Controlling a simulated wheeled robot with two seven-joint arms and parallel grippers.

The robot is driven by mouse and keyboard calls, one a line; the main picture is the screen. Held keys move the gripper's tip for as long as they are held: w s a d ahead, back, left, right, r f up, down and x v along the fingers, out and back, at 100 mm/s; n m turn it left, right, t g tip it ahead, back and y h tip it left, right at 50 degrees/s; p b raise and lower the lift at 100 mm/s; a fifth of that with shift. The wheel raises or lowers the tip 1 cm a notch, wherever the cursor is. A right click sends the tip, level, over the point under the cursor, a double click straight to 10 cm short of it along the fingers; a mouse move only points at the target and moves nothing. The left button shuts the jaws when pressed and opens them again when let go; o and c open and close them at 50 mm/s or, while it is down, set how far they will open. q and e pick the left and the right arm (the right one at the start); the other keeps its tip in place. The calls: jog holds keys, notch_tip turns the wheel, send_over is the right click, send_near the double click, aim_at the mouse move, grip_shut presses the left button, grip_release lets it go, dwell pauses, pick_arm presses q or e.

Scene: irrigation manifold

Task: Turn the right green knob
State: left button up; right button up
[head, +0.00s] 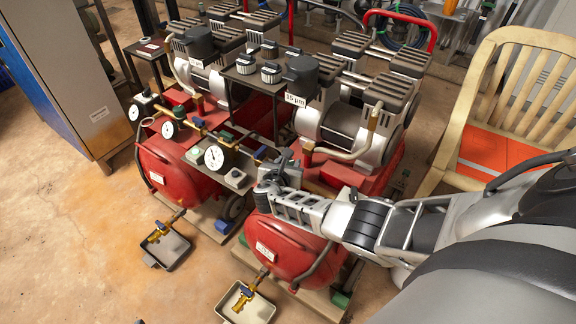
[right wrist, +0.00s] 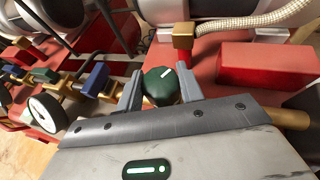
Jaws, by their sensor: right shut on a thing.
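The right green knob (right wrist: 160,87) is round and dark green with a white mark on top. It sits between the two fingers of my right gripper (right wrist: 161,78), which is shut on it in the right wrist view. In the head view my right gripper (head: 274,174) is over the right end of the brass manifold and hides this knob. Another green knob (head: 225,138) is farther left on the manifold, apart from the gripper; it also shows in the right wrist view (right wrist: 44,75). My left gripper is not seen.
Several pressure gauges (head: 214,157) and blue-handled valves stand along the manifold. Red compressor tanks (head: 185,170) with silver motors surround it. Drip trays (head: 250,306) lie on the floor in front.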

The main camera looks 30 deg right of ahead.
jog(key=shift+f+m+g+h+b, duration=0.1)
jog(key=shift+m+g+h+b, duration=0.35)
jog(key=shift+m+g+h, duration=0.2)
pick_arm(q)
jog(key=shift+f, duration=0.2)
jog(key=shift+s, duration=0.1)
pick_arm(e)
jog(key=shift+m+g, duration=0.25)
jog(key=shift+m, duration=0.1)
jog(key=o, duration=1)
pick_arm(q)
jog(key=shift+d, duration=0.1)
pick_arm(e)
jog(key=p+v, duration=0.1)
jog(key=v, duration=0.1)
jog(key=p+v, duration=0.1)
jog(key=v, duration=0.1)
jog(key=shift+a+r+p, duration=0.2)
jog(key=shift+r+p, duration=0.1)
jog(key=shift+r, duration=0.1)
pick_arm(q)
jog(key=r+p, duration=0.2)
jog(key=p, duration=0.1)
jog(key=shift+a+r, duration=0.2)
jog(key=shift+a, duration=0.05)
pick_arm(e)
jog(key=v, duration=1.1)
jog(key=shift+s+a+f, duration=0.2)
